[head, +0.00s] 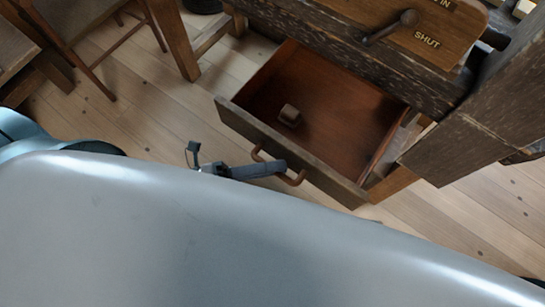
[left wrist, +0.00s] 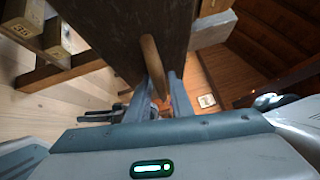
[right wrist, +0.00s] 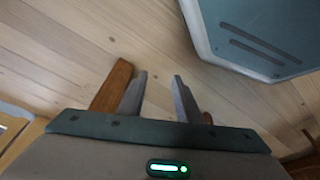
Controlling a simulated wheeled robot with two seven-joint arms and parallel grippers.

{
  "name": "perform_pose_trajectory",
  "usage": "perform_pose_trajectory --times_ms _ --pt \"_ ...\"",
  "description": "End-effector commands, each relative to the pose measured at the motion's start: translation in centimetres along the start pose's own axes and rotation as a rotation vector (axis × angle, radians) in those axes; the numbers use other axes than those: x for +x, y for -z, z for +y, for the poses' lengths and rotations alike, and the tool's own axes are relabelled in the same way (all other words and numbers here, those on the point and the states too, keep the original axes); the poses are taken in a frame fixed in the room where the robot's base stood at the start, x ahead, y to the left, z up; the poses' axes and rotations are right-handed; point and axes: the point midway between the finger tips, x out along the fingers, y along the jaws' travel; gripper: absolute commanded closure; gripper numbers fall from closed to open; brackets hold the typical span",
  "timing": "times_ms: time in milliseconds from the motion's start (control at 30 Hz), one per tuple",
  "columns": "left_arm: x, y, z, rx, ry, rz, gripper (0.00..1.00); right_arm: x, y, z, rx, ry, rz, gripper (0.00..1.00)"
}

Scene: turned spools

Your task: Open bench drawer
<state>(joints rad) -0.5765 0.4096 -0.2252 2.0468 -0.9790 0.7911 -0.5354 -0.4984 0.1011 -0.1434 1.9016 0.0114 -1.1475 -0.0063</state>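The bench drawer (head: 330,95) stands pulled out from the dark bench, its reddish-brown inside exposed. Its curved brown handle (head: 292,180) is on the front panel and also shows in the left wrist view (left wrist: 152,62). My left gripper (head: 262,170) is at the handle, with its fingers (left wrist: 160,88) on either side of the bar and apparently closed on it. A small brown block-like piece (head: 289,115) lies inside the drawer. My right gripper (right wrist: 160,76) is open and empty above the floor, outside the head view.
A wooden panel (head: 435,25) above the drawer carries a dark lever (head: 390,27) and the words "IN" and "SHUT". A chair (head: 85,25) stands at the upper left. A thick bench post (head: 470,125) is right of the drawer. Plank floor (head: 150,110) lies bare left of the drawer.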

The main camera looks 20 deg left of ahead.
Motion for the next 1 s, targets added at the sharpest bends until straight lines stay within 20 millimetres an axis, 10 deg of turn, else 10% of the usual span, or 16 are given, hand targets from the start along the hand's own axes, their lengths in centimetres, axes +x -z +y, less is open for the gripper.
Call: perform_pose_trajectory --times_ms 467,1000 --pt "-2.2 0.1 0.2 -0.002 -0.002 0.0 0.8 -0.3 -0.5 0.0 0.001 -0.001 -0.016 0.69" --pt "-12.5 0.1 0.2 -0.003 -0.004 0.0 0.8 -5.8 0.8 -0.1 0.002 -0.005 0.004 0.69"
